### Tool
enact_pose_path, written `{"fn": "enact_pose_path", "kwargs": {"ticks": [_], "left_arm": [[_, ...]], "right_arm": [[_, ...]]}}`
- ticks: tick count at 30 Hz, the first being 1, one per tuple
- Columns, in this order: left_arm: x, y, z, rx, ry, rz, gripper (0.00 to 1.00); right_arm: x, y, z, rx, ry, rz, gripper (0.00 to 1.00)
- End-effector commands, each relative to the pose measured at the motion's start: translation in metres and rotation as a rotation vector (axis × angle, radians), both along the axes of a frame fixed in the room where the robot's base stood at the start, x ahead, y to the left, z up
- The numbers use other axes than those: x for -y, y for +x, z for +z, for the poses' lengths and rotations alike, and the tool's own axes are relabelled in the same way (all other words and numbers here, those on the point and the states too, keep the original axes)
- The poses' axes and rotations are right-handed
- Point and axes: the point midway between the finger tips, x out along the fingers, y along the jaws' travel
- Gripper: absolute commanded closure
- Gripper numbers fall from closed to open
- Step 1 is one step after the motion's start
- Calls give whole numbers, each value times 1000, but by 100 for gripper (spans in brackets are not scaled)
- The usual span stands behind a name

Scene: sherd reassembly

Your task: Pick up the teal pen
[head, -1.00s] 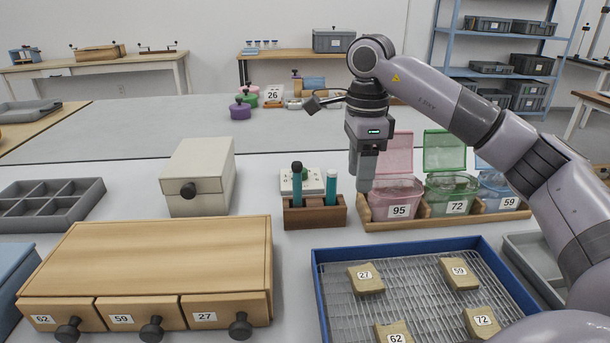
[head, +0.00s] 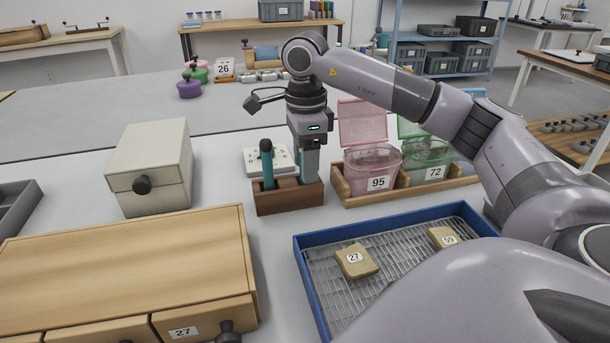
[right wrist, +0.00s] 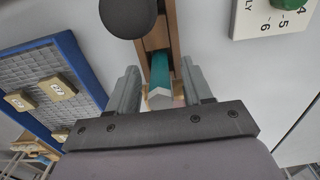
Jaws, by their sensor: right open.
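A wooden holder (head: 283,202) stands on the pale table. A teal pen (right wrist: 160,73) with a pale six-sided end stands in it, seen end-on in the right wrist view. In the head view, my gripper mostly hides this pen. A second teal item with a dark rounded top (head: 267,160) stands in the holder's left side; its dark top (right wrist: 128,14) also shows in the wrist view. My right gripper (head: 309,176) points down over the holder's right side. Its open fingers (right wrist: 159,92) are on either side of the pale-ended pen, with visible gaps. My left gripper is not in view.
A white panel (head: 256,155) lies behind the holder. A pink bin (head: 371,160) and a green bin (head: 425,165) stand to the right. A cream box (head: 150,165) is left, a wooden drawer unit (head: 130,265) front left, and a blue-rimmed tray (head: 390,221) front right.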

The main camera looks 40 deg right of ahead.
Motion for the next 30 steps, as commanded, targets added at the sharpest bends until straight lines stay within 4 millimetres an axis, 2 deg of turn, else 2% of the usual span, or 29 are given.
{"fn": "enact_pose_path", "kwargs": {"ticks": [8, 9, 13, 23, 30], "left_arm": [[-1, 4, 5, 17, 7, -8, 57], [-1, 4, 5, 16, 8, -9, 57], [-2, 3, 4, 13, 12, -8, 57], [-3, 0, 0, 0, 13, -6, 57], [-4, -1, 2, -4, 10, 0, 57]], "right_arm": [[0, 0, -5, 1, 0, 1, 50], [0, 0, -5, 1, 0, 1, 56], [0, 0, -5, 1, 0, 1, 99], [0, 0, -4, 1, 0, 1, 100], [0, 1, 14, 4, 1, 1, 100]]}}
